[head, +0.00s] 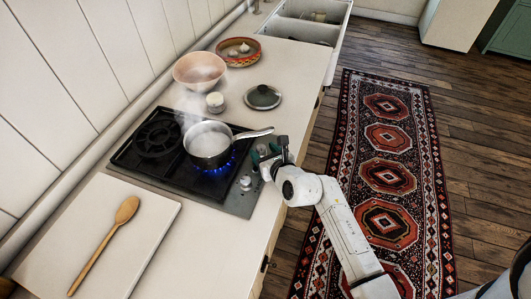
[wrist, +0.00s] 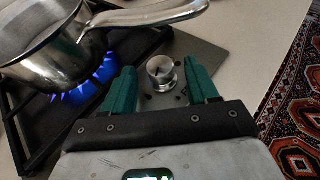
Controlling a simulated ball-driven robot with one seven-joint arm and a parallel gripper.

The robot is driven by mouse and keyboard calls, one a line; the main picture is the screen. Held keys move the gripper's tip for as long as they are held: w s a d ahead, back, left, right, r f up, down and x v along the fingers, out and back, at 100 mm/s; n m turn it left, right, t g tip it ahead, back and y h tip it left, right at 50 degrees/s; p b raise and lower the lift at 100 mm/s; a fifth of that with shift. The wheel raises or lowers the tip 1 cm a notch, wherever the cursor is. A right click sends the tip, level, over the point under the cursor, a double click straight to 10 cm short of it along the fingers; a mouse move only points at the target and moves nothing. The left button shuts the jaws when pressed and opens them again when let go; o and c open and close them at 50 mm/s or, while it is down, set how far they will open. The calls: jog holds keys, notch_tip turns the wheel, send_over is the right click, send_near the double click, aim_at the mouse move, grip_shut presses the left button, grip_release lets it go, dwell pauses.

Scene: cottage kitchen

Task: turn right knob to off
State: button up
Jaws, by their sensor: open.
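A round silver knob (wrist: 161,70) with a dark line on its face sits between the green fingertips of my gripper (wrist: 162,82) in the wrist view. The fingers are open, one on each side of it; I cannot tell whether they touch it. In the head view my gripper (head: 265,155) is over the far end of the cooktop's control strip and mostly hides this knob. Another silver knob (head: 245,182) shows nearer on the strip. A blue flame (head: 218,168) burns under a steaming steel saucepan (head: 210,147), also in the wrist view (wrist: 45,30).
The saucepan's handle (head: 251,132) reaches out close to my gripper, and passes just beyond the knob in the wrist view. A wooden spoon (head: 106,240) lies on a board (head: 140,229) in front.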

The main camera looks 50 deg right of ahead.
jog(key=v, duration=1.1)
jog(key=shift+f+b, duration=0.1)
jog(key=shift+b, duration=0.25)
jog(key=shift+w, duration=0.1)
